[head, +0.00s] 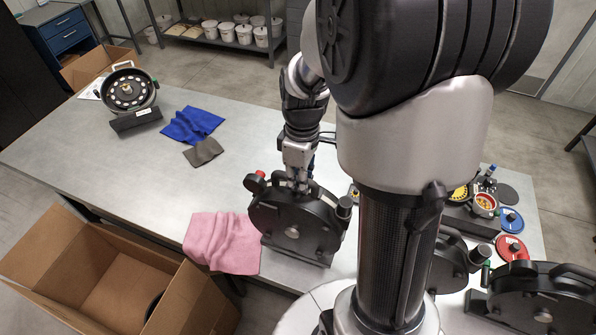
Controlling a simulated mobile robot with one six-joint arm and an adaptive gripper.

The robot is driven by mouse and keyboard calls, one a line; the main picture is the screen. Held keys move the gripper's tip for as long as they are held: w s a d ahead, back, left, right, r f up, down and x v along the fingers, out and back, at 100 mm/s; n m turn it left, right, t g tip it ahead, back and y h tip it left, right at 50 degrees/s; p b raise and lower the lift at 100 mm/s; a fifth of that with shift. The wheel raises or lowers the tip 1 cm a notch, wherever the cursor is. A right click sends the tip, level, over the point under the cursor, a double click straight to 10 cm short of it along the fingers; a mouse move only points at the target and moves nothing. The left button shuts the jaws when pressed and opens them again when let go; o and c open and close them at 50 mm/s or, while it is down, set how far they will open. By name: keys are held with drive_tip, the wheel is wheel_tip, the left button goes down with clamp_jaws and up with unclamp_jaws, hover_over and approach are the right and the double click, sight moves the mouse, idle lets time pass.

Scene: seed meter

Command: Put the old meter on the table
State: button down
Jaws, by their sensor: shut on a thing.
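A black round seed meter (290,232) with a red knob at its upper left stands upright on a dark base near the table's front edge. My gripper (299,184) points down at its top and is shut on it. The fingertips are partly hidden against the dark housing. I cannot tell if the base rests on the table or is slightly above it. The grey table (120,165) runs to the back left. No label shows which meter is the old one.
Another meter with a holed disc (128,90) stands at the back left. Blue (192,125), brown (204,153) and pink (222,242) cloths lie on the table. An open cardboard box (115,290) is at front left. More meters (540,300) and coloured discs (511,247) are at right.

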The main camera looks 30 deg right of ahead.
sight(300, 194)
drive_tip(key=shift+f, duration=2.1)
drive_tip(key=c, duration=2.1)
unclamp_jaws()
drive_tip(key=shift+f+b, duration=0.15)
drive_tip(key=shift+b, duration=0.15)
drive_tip(key=o, duration=0.6)
drive_tip(key=shift+c, duration=0.2)
